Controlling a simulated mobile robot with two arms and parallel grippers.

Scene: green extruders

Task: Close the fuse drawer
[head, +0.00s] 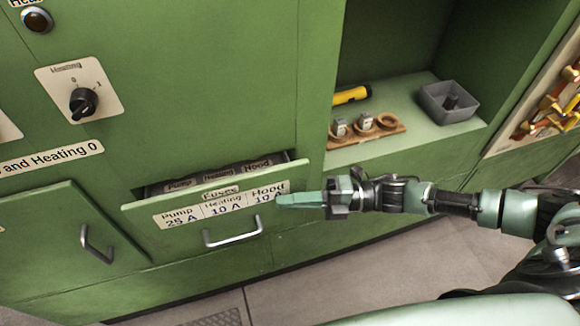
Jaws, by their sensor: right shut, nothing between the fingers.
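The fuse drawer (185,224) is a green drawer front with a white label reading Fuses, Pump 25 A, Heating 10 A and Hood 10 A. It stands out from the cabinet, with a dark gap and an inner labelled row (218,175) showing above its top edge. Its metal handle (232,233) is below the label. My right gripper (280,200) comes in from the right, shut and empty, with its fingertips in front of the Hood end of the drawer front. I cannot tell whether they touch it. My left gripper is not in view.
A green door (60,245) with a handle is left of the drawer. A shelf niche at the upper right holds a yellow flashlight (350,95), a wooden fuse holder (383,130) and a grey bin (448,103). A black knob (83,103) is above. Floor is clear below.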

